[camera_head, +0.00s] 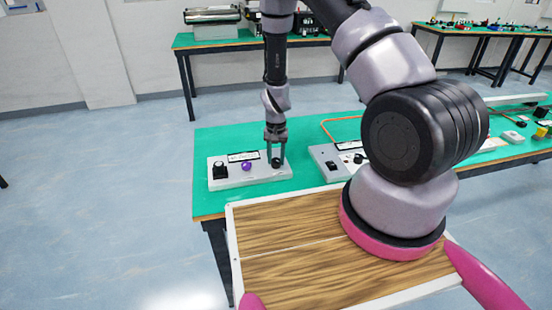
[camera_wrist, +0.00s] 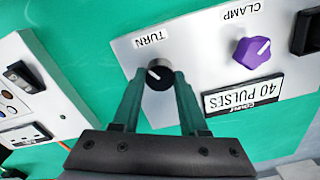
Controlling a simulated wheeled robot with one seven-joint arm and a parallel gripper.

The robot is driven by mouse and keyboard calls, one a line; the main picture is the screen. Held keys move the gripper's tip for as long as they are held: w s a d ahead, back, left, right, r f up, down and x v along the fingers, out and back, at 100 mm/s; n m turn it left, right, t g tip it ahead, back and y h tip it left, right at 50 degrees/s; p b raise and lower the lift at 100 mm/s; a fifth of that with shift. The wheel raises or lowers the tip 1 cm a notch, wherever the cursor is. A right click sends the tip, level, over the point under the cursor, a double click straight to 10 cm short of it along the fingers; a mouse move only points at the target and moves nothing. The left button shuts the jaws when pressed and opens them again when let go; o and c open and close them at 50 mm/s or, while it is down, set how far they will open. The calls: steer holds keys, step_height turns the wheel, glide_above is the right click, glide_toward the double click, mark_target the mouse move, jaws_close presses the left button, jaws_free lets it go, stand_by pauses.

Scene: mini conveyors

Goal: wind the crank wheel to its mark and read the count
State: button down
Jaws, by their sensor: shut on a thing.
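A light grey control box (camera_head: 232,182) lies on the green bench. Its black knob labelled TURN (camera_wrist: 159,71) sits at one end, with a white pointer line on it. My gripper (camera_head: 276,157) reaches down from above with its fingers on either side of this knob, shut on it. No large crank wheel shows.
A black block-like control (camera_head: 220,170) is at the box's left end. A second grey box (camera_head: 326,156) with a switch stands close to the right of my gripper. My wooden-topped deck (camera_head: 300,262) is in front of the green bench (camera_head: 215,140). Other benches stand behind.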

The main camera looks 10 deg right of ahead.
mark_target(276, 160)
steer(key=m, duration=0.5)
steer(key=shift+m, duration=2.5)
steer(key=shift+c, duration=2.2)
jaws_free()
step_height(276, 160, up, 11)
